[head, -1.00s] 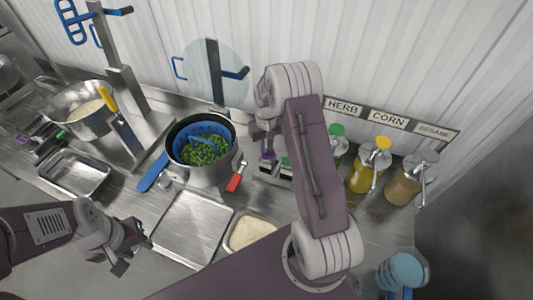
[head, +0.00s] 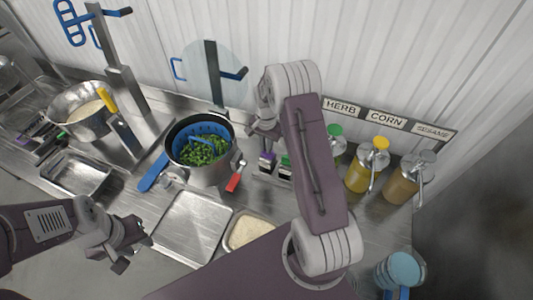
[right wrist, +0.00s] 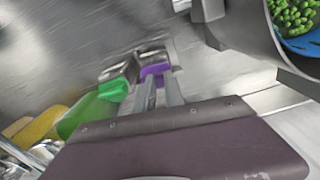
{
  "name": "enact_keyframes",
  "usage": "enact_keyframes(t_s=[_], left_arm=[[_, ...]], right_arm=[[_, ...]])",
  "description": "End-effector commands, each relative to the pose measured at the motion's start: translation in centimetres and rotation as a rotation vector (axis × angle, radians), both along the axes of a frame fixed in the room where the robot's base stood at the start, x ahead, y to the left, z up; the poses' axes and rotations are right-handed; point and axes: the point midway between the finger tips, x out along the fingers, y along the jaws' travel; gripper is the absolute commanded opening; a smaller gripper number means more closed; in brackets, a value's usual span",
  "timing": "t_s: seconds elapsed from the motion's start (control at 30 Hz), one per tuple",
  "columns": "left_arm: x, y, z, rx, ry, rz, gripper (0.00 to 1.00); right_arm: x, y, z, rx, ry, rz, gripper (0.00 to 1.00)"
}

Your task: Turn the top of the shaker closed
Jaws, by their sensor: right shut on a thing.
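The shaker with a purple top (head: 267,157) stands in the small rack behind the tray, beside a green-topped one (head: 285,161). In the right wrist view the purple top (right wrist: 154,71) lies between the fingertips of my right gripper (right wrist: 158,80), which is shut on it. In the head view my right gripper (head: 263,138) is close above the shaker, partly hidden by my arm. I cannot tell how far the top is turned. My left gripper (head: 131,245) is open and empty, low at the left, over the front edge of the counter.
A pot with a blue strainer of peas (head: 202,175) stands left of the shakers. An empty metal tray (head: 193,228) and a rice container (head: 232,238) are in front. Green (head: 336,131), yellow (head: 360,177) and tan (head: 402,187) dispensers stand at the right.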

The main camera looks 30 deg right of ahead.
Motion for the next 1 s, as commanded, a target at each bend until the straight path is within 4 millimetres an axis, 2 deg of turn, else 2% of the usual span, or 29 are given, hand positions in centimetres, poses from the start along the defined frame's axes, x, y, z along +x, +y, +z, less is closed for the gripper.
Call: enact_keyframes(t_s=[0.03, 0.07, 0.27, 0.83, 1.0], left_arm=[[0.0, 0.0, -0.2, 0.000, 0.000, 0.000, 0.36], [0.0, 0.0, -0.2, 0.000, 0.000, 0.000, 0.36], [0.0, 0.0, 0.1, 0.000, 0.000, 0.000, 0.36], [0.0, 0.0, 5.8, 0.000, 0.000, 0.000, 0.36], [0.0, 0.0, 6.4, 0.000, 0.000, 0.000, 0.36]], right_arm=[[-1.1, 0.2, -1.1, 0.008, 0.034, 0.000, 0.22], [-1.1, 0.2, -1.1, 0.008, 0.034, 0.000, 0.29], [-1.0, 0.3, -0.7, 0.009, 0.034, 0.001, 0.29], [-0.6, 0.2, 6.7, 0.006, 0.018, 0.003, 0.29], [-0.6, 0.2, 7.6, 0.006, 0.018, 0.003, 0.29]])
